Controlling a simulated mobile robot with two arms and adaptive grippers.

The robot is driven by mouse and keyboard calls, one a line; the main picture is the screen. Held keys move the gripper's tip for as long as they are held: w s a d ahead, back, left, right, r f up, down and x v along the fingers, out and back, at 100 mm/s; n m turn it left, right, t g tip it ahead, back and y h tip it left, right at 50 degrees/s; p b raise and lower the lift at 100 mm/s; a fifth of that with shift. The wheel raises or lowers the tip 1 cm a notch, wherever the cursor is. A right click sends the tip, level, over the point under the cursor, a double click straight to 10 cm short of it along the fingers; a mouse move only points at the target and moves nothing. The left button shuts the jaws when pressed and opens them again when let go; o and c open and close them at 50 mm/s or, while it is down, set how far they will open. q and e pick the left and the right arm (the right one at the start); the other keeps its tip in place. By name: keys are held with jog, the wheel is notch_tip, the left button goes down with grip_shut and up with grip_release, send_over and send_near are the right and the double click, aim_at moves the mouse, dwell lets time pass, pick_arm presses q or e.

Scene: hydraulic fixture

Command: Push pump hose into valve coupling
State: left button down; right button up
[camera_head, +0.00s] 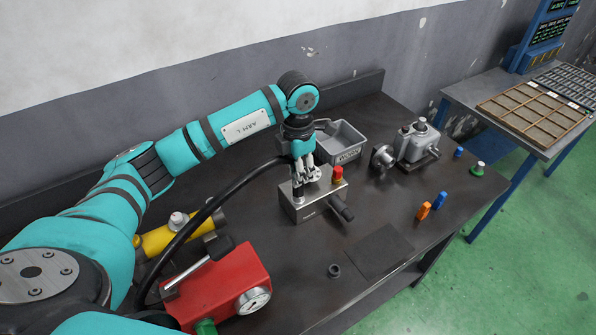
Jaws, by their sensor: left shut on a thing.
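The red pump (222,287) with a round gauge stands at the front left of the dark bench. Its black hose (196,221) arches up and right to my left gripper (304,174). My left gripper points down and is shut on the hose end, right over the left part of the grey metal valve block (320,208). A dark upright fitting shows just below the fingers at the block's top. The fingers hide the contact, so I cannot tell how deep the hose end sits in the coupling. My right gripper is out of view.
A red knob (337,174) stands on the block close to the fingers. A grey bin (343,143) is behind it. A yellow cylinder (166,238) lies near the hose. Orange (424,211) and blue (439,200) pieces stand on the right. A dark mat (381,253) is clear.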

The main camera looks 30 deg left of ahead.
pick_arm(q)
jog(key=c, duration=1.4)
grip_release()
jog(key=shift+f, duration=0.1)
jog(key=o, duration=0.3)
jog(key=shift+a+f, duration=0.1)
jog(key=shift+s+d+r, duration=0.15)
jog(key=shift+d+r, duration=0.05)
jog(key=shift+d, duration=0.05)
jog(key=shift+a+r, duration=0.1)
jog(key=shift+r, duration=0.35)
notch_tip(320, 180, up, 11)
jog(key=shift+r, duration=0.1)
